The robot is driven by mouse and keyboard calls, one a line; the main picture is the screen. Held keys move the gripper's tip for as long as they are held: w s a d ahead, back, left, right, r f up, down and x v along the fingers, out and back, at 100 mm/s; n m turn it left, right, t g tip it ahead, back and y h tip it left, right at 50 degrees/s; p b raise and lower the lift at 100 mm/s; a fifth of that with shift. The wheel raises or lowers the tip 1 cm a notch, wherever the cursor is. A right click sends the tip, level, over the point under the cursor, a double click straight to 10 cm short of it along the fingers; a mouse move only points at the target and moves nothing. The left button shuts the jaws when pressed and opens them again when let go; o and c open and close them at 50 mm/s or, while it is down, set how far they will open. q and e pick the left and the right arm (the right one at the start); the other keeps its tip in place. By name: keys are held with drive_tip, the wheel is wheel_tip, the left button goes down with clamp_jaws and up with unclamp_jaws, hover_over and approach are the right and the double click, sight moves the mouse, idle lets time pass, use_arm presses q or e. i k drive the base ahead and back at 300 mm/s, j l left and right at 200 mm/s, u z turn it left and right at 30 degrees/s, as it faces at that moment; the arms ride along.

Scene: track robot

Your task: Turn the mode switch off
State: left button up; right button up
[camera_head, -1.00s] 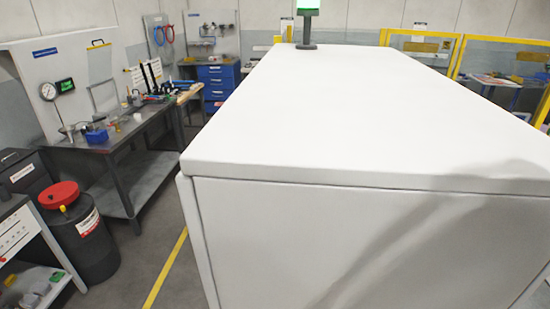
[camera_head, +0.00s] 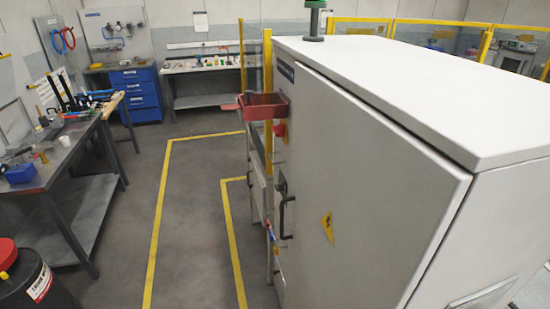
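A large white cabinet (camera_head: 380,150) fills the right half of the head view, with a closed-looking door, a yellow warning triangle (camera_head: 327,226) and a dark handle (camera_head: 285,215) on its left-facing side. A red rounded part (camera_head: 280,129) sits high on that side, near the far edge. I see the side at a steep angle, and I cannot make out which part is the mode switch. Neither of my grippers shows in the view.
A red bin (camera_head: 262,107) sticks out by the cabinet's far corner, next to a yellow post (camera_head: 267,75). A workbench (camera_head: 60,160) and a black drum (camera_head: 38,285) stand at left. The floor (camera_head: 195,215) between is clear, with yellow lines.

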sight(280, 187)
drive_tip(key=i+j+z, duration=0.85)
drive_tip(key=j, duration=0.35)
drive_tip(key=i+j+z, duration=0.45)
drive_tip(key=j, duration=0.4)
drive_tip(key=i+j+z, duration=0.15)
drive_tip(key=j+z, duration=0.25)
drive_tip(key=j, duration=0.45)
drive_tip(key=j+z, duration=0.45)
drive_tip(key=j, duration=0.45)
drive_tip(key=j+z, duration=0.4)
drive_tip(key=j, duration=0.55)
drive_tip(key=k, duration=0.05)
